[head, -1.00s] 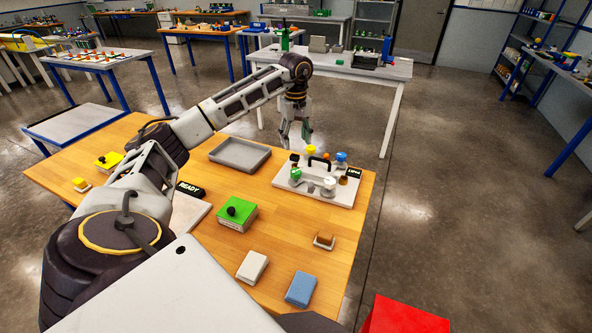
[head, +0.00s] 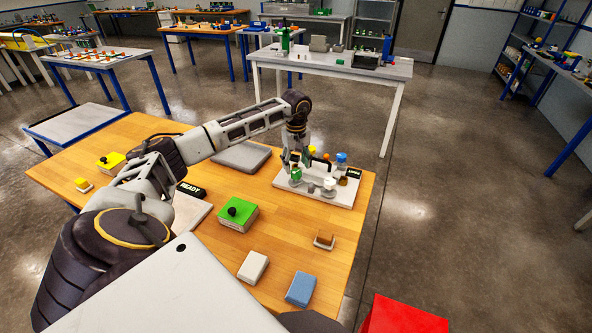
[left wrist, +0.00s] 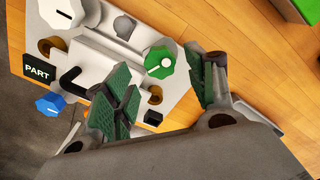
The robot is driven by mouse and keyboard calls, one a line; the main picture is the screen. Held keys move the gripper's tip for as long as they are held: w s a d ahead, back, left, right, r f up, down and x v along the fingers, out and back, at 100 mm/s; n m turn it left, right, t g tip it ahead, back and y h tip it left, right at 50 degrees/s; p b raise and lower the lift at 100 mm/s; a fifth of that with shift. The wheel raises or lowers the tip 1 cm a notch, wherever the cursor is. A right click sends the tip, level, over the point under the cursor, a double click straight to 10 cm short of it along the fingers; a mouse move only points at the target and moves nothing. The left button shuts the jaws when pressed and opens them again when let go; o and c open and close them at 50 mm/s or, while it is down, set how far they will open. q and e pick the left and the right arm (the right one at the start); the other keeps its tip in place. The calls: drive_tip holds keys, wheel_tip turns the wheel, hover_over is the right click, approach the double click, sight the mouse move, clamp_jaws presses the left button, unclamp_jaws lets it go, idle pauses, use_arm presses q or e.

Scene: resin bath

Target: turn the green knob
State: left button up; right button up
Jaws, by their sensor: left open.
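The green knob (head: 296,172) sits at the left front part of a light panel (head: 318,190) on the wooden table. In the left wrist view the green knob (left wrist: 160,61) has a white pointer mark and lies just beyond the fingertips. My left gripper (head: 295,163) is over the panel's left end, close above and behind the knob. In the left wrist view its green-padded fingers (left wrist: 172,85) are spread apart, with nothing between them. Whether they touch the knob I cannot tell. My right gripper is not in view.
The panel also carries a black handle (left wrist: 86,72), a white knob (left wrist: 62,12), a blue knob (left wrist: 50,104) and brown posts. A grey tray (head: 241,157) lies left of it. A green box (head: 238,215) with a black knob stands in front. Bare wood lies between.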

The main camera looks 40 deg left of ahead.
sight(296, 172)
use_arm(q)
drive_tip(key=shift+f, duration=1.9)
drive_tip(key=shift+c, duration=0.4)
drive_tip(key=c, duration=1)
